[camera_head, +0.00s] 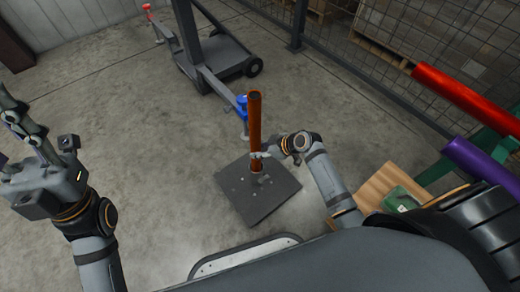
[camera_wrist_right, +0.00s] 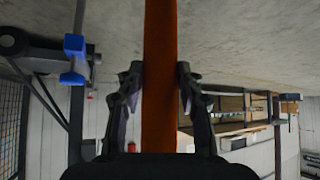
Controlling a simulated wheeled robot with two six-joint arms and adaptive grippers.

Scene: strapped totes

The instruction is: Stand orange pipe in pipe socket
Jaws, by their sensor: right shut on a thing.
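The orange pipe (camera_head: 255,125) stands about upright over the dark square base plate (camera_head: 240,200) on the floor. Its lower end meets the pipe socket (camera_head: 259,178) in the middle of the plate; whether it is fully seated I cannot tell. My right gripper (camera_head: 258,156) is shut around the lower part of the pipe. In the right wrist view the pipe (camera_wrist_right: 160,60) runs vertically between the two fingers of my right gripper (camera_wrist_right: 160,85). My left gripper (camera_head: 25,140) is at the far left, its fingers spread and empty, away from the pipe.
A grey wheeled frame (camera_head: 215,58) with a blue clamp (camera_head: 242,104) stands behind the pipe. At right a red pipe (camera_head: 465,100) and a purple pipe (camera_head: 480,165) rest above a green support. A wooden surface (camera_head: 385,190) lies below them. The concrete floor at left is clear.

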